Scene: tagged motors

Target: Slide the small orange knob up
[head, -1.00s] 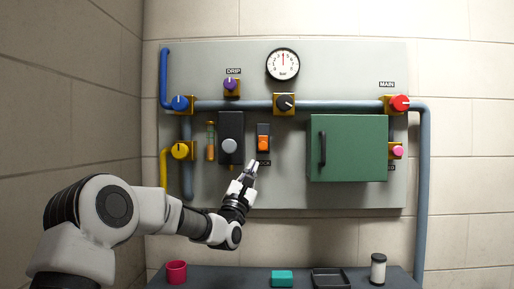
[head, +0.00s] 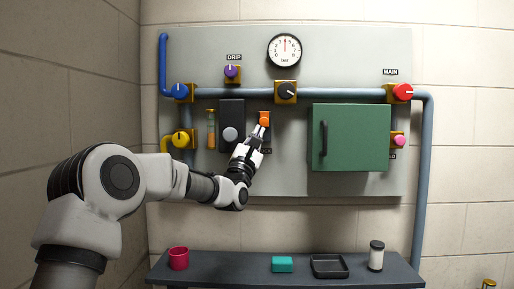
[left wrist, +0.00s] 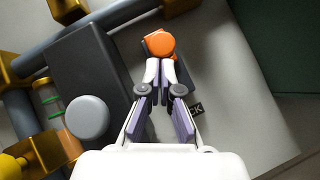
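The small orange knob (head: 264,118) sits at the upper end of its dark upright slide plate on the wall panel. In the left wrist view the orange knob (left wrist: 160,43) is just beyond my fingertips. My left gripper (head: 261,131) reaches up from below, its tips at the knob's lower edge. In the left wrist view the fingertips of my left gripper (left wrist: 158,68) are close together, with a gap narrower than the knob. They seem to touch it from below; exact contact is hard to tell. The gripper and arm hide the lower slide plate. My right gripper is out of view.
A dark box with a grey round button (head: 230,134) stands left of the slide, close to my gripper. A green cabinet (head: 350,137) juts out at the right. A pipe with a black valve knob (head: 286,91) runs above. A shelf (head: 220,262) holds small items below.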

